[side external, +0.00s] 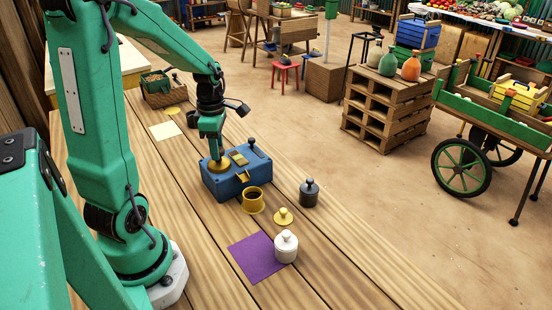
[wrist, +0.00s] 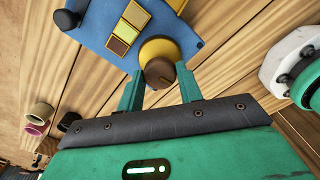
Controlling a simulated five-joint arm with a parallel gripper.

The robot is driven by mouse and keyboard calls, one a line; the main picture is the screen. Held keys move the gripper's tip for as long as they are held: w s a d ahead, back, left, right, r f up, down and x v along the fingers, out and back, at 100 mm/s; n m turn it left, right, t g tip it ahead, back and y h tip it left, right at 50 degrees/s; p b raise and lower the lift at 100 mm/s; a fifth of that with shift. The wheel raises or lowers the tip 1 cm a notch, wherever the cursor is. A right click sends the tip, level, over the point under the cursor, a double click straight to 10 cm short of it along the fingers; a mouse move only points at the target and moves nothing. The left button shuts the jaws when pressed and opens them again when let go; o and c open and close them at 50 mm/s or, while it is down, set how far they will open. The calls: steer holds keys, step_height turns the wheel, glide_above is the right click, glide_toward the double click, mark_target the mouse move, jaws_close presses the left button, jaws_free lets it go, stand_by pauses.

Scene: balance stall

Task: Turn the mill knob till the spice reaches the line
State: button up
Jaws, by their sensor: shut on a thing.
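The mill is a blue box (side external: 235,178) on the plank table. It has yellow parts on top, a yellow spout and a black handle (side external: 251,144). Its round knob, with a brown top (wrist: 160,72) over a yellow disc (wrist: 157,48), shows in the wrist view. My gripper (side external: 215,156) points down over the mill's left end and is shut on the knob. Its two green fingers (wrist: 158,78) stand either side of the brown top. A yellow cup (side external: 253,201), dark inside, stands at the mill's front by the spout. I cannot make out the line or the spice level.
Right of the cup are a dark weight (side external: 309,193) and a small yellow knobbed piece (side external: 283,216). A white lidded jar (side external: 286,248) stands at a purple cloth (side external: 252,256). Behind my gripper lie a cream sheet (side external: 165,131) and a basket (side external: 158,95).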

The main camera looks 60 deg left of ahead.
steer(key=shift+m, duration=1.9)
steer(key=o, duration=1)
steer(key=shift+r, duration=0.15)
steer(key=shift+r, duration=3.8)
